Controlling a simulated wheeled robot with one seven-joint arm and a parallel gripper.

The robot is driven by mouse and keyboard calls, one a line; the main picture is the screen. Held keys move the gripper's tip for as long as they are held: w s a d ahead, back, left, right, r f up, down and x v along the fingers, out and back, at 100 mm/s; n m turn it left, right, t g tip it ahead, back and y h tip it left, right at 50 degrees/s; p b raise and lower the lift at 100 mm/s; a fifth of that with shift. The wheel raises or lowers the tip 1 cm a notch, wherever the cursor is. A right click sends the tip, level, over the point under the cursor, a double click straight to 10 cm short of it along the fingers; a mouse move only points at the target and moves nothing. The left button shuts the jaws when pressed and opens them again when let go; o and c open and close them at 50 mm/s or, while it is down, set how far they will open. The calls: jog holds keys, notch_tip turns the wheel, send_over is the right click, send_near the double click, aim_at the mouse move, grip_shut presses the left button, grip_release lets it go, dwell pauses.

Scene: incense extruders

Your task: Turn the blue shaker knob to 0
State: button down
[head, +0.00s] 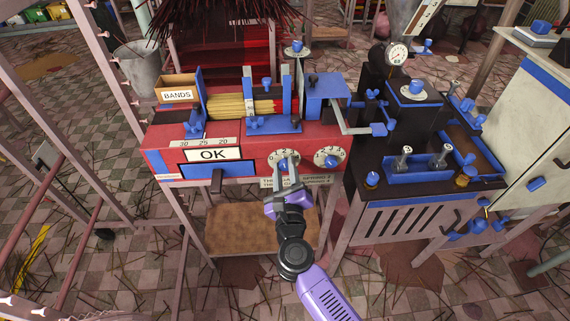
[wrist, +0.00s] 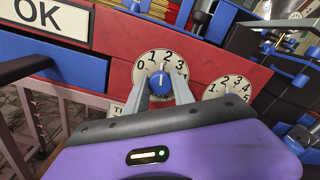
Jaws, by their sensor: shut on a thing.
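A blue knob (wrist: 160,85) sits on a round cream dial (wrist: 141,75) with numbers from 0 upward, on the red machine's front. The dial also shows in the head view (head: 282,155). The knob's white mark points upward in the wrist view, roughly between 1 and 2; I cannot tell exactly. My gripper (head: 285,172) has its two grey fingers on either side of the knob and is shut on it; it also shows in the wrist view (wrist: 160,92). The fingers hide part of the dial's lower half.
A second numbered dial (wrist: 227,87) with a blue knob is close on the right, also in the head view (head: 327,158). An OK sign (head: 213,154) is on the left, with a dark handle (head: 216,181) below. A small label (head: 318,180) under the dials is partly hidden.

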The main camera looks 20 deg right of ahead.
jog(key=n+p, duration=0.5)
jog(key=n, duration=0.1)
jog(key=shift+a+r+n, duration=0.1)
jog(key=shift+r+n, duration=0.05)
jog(key=shift+n, duration=0.15)
jog(key=shift+f+n+p, duration=0.15)
jog(key=shift+n+p, duration=0.65)
jog(key=shift+n, duration=0.45)
jog(key=shift+f+n+p, duration=0.1)
jog(key=shift+n+p, duration=0.7)
jog(key=shift+n, duration=0.45)
jog(key=c, duration=1.1)
grip_release()
jog(key=shift+s, duration=0.1)
jog(key=v, duration=0.7)
jog(key=shift+s+a, duration=0.1)
jog(key=shift+s, duration=0.15)
